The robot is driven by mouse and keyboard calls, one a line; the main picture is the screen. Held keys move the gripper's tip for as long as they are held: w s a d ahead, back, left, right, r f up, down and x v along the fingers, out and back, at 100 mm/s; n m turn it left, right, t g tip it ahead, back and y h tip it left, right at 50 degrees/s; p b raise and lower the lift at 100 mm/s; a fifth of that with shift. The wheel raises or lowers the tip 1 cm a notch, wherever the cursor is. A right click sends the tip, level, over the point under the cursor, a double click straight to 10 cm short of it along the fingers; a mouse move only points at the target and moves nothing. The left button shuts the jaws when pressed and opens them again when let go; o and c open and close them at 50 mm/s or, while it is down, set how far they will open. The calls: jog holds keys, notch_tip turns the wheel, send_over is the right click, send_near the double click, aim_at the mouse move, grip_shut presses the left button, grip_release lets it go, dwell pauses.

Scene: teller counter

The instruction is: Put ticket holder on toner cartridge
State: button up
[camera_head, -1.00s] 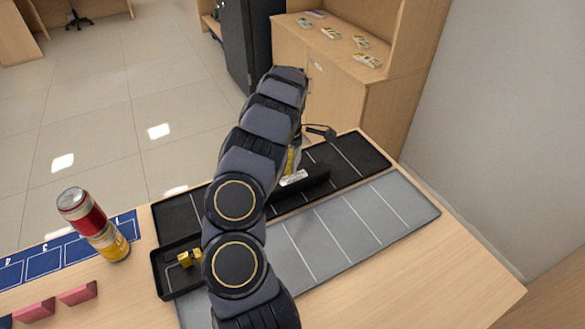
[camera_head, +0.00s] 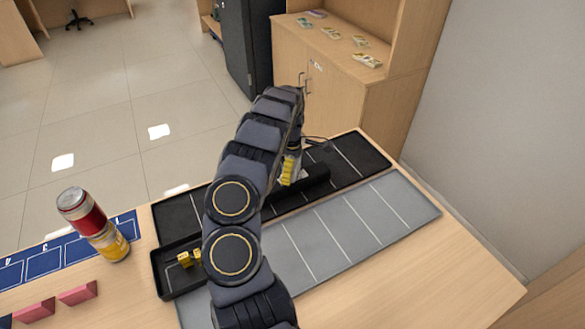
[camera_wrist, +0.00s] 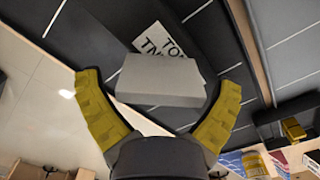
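The toner cartridge (camera_head: 312,181) is a long black block on the black tray, partly hidden by my arm. In the wrist view its dark top (camera_wrist: 205,30) carries a white label with black letters. A plain grey block (camera_wrist: 160,80), apparently the ticket holder, covers part of that label; I cannot tell whether it touches the cartridge. My gripper (camera_wrist: 163,83) has two yellow fingers spread on either side of the grey block, with narrow gaps showing. In the head view the gripper (camera_head: 288,170) is low over the cartridge, mostly hidden behind my arm.
The black tray (camera_head: 365,160) and a grey sectioned mat (camera_head: 350,225) lie on the wooden counter. Small yellow pieces (camera_head: 185,259) sit in a black bin at the left. Stacked cans (camera_head: 93,225), a blue numbered mat (camera_head: 45,262) and pink blocks (camera_head: 78,293) are further left.

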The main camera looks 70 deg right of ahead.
notch_tip(320, 180, up, 12)
jog(key=shift+r, duration=0.1)
jog(key=w+a+r+n+t+y, duration=0.1)
jog(key=w+a+r, duration=0.3)
jog(key=w+a, duration=0.35)
jog(key=w+a+r+n, duration=0.1)
jog(key=w+a+r, duration=0.3)
jog(key=w+a, duration=0.35)
jog(key=w+a+r, duration=0.2)
jog(key=a, duration=0.4)
jog(key=w+a+r, duration=0.1)
jog(key=a+r, duration=0.1)
jog(key=a, duration=0.5)
jog(key=s+a+r+g, duration=0.1)
jog(key=s+a+r, duration=0.15)
jog(key=a, duration=0.55)
jog(key=s+a+r, duration=0.1)
jog(key=s+a, duration=0.2)
jog(key=a, duration=0.4)
jog(key=s+a+f+m+g, duration=0.1)
jog(key=s+a, duration=0.3)
jog(key=s, duration=0.4)
jog(key=s+a+f+m+h, duration=0.1)
jog(key=s+a, duration=0.3)
jog(key=s, duration=0.4)
jog(key=shift+f+g, duration=0.15)
jog(key=shift+g, duration=0.25)
